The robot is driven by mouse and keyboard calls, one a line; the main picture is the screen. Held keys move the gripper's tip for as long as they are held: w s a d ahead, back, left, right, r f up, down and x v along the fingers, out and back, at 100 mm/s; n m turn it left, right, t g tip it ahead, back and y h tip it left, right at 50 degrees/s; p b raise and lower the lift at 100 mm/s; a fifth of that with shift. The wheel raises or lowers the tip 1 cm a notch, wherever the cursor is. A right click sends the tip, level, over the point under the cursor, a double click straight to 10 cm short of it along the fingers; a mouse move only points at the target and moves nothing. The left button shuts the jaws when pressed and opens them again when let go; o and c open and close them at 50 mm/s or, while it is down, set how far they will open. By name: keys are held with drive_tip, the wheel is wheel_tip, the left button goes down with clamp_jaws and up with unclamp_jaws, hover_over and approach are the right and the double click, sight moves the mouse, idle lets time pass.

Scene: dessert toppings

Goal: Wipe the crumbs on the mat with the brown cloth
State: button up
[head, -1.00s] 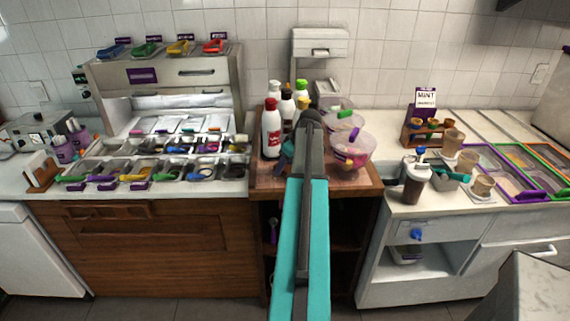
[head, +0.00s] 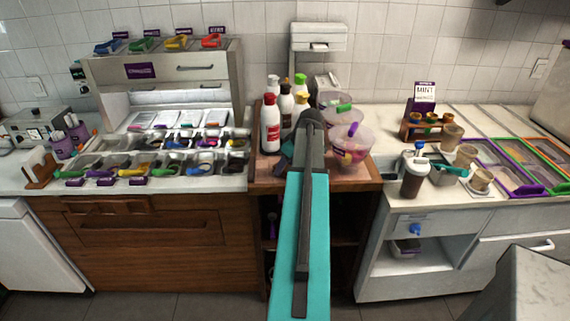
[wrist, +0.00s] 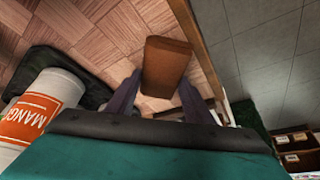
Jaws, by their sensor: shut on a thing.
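The brown cloth (wrist: 166,66) shows in the wrist view as a folded, block-like piece between the fingertips of my gripper (wrist: 161,92). My gripper is shut on it, over the wooden counter near its edge. A dark mat-like surface (wrist: 88,84) lies to the left in the wrist view, partly covered by a bottle; I cannot tell for certain that it is the mat. No crumbs can be made out. In the head view my arm covers most of the gripper and the cloth.
The mango bottle (wrist: 36,118) stands close on the left in the wrist view. Several bottles (head: 270,126) and clear tubs (head: 350,146) crowd the wooden counter (head: 268,179) in the head view.

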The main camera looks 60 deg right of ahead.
sight(284, 172)
drive_tip(key=shift+s+a, duration=0.15)
drive_tip(key=shift+a, duration=0.1)
drive_tip(key=shift+s+a+r, duration=0.1)
drive_tip(key=shift+s+a, duration=0.35)
drive_tip(key=shift+a, duration=0.2)
drive_tip(key=shift+s+a, duration=0.45)
drive_tip(key=shift+a, duration=0.15)
drive_tip(key=shift+w+a, duration=0.1)
drive_tip(key=shift+w+a, duration=0.55)
drive_tip(key=shift+w, duration=0.25)
drive_tip(key=shift+d, duration=0.1)
drive_tip(key=shift+w+d, duration=1.05)
drive_tip(key=shift+d, duration=0.3)
drive_tip(key=shift+d, duration=0.1)
drive_tip(key=shift+w+d, duration=0.55)
drive_tip(key=shift+d, duration=0.15)
drive_tip(key=shift+w+d, duration=0.5)
drive_tip(key=shift+d, duration=0.2)
